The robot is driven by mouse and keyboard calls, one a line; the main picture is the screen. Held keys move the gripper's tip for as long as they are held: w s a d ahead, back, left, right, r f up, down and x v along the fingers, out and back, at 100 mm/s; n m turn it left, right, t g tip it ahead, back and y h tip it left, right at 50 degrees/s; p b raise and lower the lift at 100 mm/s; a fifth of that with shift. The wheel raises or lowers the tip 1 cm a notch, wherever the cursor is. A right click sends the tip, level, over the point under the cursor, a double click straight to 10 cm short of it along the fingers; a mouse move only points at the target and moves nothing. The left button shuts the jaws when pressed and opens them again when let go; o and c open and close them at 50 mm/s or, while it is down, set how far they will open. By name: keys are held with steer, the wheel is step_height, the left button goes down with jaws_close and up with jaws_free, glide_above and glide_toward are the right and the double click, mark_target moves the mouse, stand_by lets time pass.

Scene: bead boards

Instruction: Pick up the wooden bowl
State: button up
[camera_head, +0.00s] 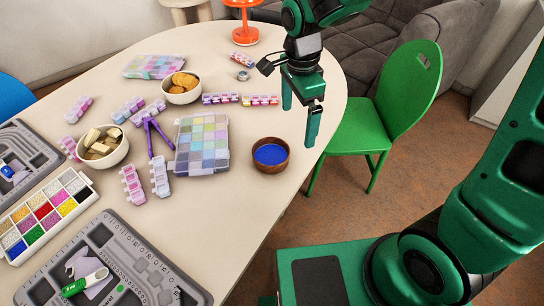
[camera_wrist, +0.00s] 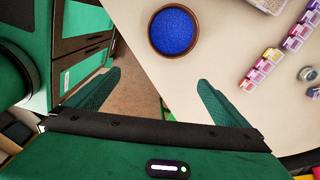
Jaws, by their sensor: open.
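The wooden bowl (camera_head: 284,164) is small, round and brown, and it holds blue beads (camera_head: 270,154). It stands near the right edge of the table in the head view. In the wrist view the wooden bowl (camera_wrist: 151,41) is at the top centre, beyond the fingertips. My gripper (camera_head: 299,123) is open with nothing between its fingers. It hangs above and to the right of the bowl in the head view, by the table edge. In the wrist view the fingers of my gripper (camera_wrist: 160,79) are wide apart and do not touch the bowl.
A clear bead case (camera_head: 202,144) lies left of the bowl. Two white bowls, one with biscuits (camera_head: 182,96) and one with pale chunks (camera_head: 102,156), stand further left. Small bead boxes (camera_head: 221,98) lie behind. A green chair (camera_head: 376,119) stands close to the table's right side.

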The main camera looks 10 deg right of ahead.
steer(key=m, duration=0.1)
glide_above(271, 159)
step_height(271, 159, down, 2)
steer(key=shift+m, duration=0.3)
steer(key=f, duration=0.4)
steer(key=shift+s+a+f, duration=0.1)
steer(key=shift+s+f, duration=0.2)
steer(key=shift+w+f, duration=0.15)
steer(key=shift+f, duration=1.45)
steer(key=shift+w+f, duration=0.15)
steer(key=shift+f, duration=1.45)
steer(key=shift+c, duration=0.3)
steer(key=c, duration=1)
